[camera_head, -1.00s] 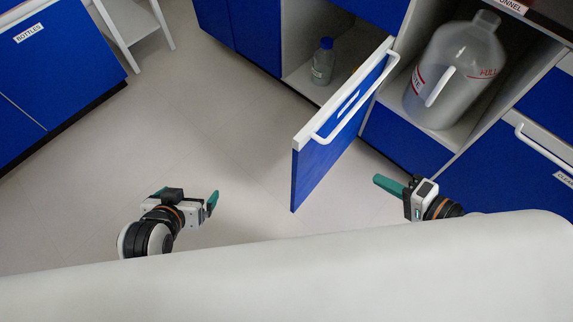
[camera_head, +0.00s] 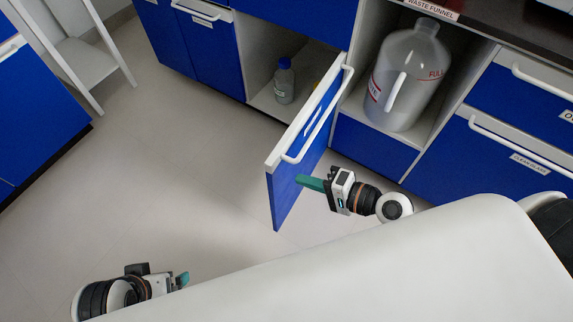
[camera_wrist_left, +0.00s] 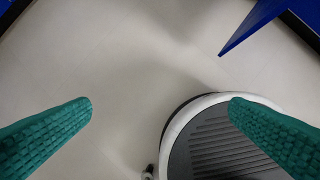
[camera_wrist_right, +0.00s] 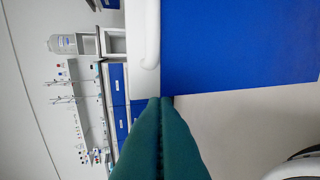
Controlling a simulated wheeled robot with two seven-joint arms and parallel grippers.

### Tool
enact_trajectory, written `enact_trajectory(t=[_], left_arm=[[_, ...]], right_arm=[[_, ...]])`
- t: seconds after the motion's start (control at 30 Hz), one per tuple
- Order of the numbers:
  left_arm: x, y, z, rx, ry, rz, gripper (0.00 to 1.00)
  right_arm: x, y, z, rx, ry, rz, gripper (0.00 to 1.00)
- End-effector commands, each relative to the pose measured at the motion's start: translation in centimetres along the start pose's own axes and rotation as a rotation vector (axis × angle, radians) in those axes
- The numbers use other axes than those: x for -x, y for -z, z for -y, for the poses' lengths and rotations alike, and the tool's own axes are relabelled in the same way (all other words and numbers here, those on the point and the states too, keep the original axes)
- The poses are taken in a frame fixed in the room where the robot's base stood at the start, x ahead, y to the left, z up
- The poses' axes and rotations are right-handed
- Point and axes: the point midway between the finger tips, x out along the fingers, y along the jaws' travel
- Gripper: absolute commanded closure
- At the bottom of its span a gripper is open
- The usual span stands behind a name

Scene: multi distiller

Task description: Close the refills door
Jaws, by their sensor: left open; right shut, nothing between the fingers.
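The blue door (camera_head: 300,158) with a white edge and white bar handle (camera_head: 322,128) stands swung open from the cabinet in the head view. Its label is too small to read. My right gripper (camera_head: 303,182) is shut and empty, its green fingers at the outer face of the door near its lower part; I cannot tell whether they touch. In the right wrist view the door (camera_wrist_right: 240,45) fills the upper right, just beyond the fingertips. My left gripper (camera_head: 184,279) is open and empty over the floor at the lower left, away from the door.
A clear bottle with a blue cap (camera_head: 284,82) stands inside the open compartment. A large waste jug (camera_head: 408,75) sits in the open bay to its right. Blue drawers (camera_head: 490,150) stand further right. A white stand (camera_head: 84,60) is at upper left. The floor (camera_head: 170,160) between is clear.

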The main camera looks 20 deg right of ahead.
Motion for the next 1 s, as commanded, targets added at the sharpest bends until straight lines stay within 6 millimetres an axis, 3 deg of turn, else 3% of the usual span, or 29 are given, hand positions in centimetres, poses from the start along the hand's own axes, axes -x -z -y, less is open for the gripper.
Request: enact_trajectory(t=[0.1,0.3,0.93,1.0], left_arm=[[-1.9,0.0,0.1,-0.001,0.002,-0.015,0.00],[-4.0,0.1,0.2,-0.002,0.004,-0.022,0.00],[-4.6,0.1,0.2,-0.002,0.004,-0.020,0.00],[-5.8,0.4,0.3,-0.003,0.006,-0.031,0.00]], right_arm=[[-2.4,-0.1,-0.5,-0.002,-0.005,0.002,1.00],[-4.7,0.0,-1.0,-0.001,-0.001,0.001,1.00],[-5.6,0.1,-1.3,-0.003,0.000,0.006,1.00],[-5.9,0.2,-1.4,-0.005,0.000,0.012,1.00]])
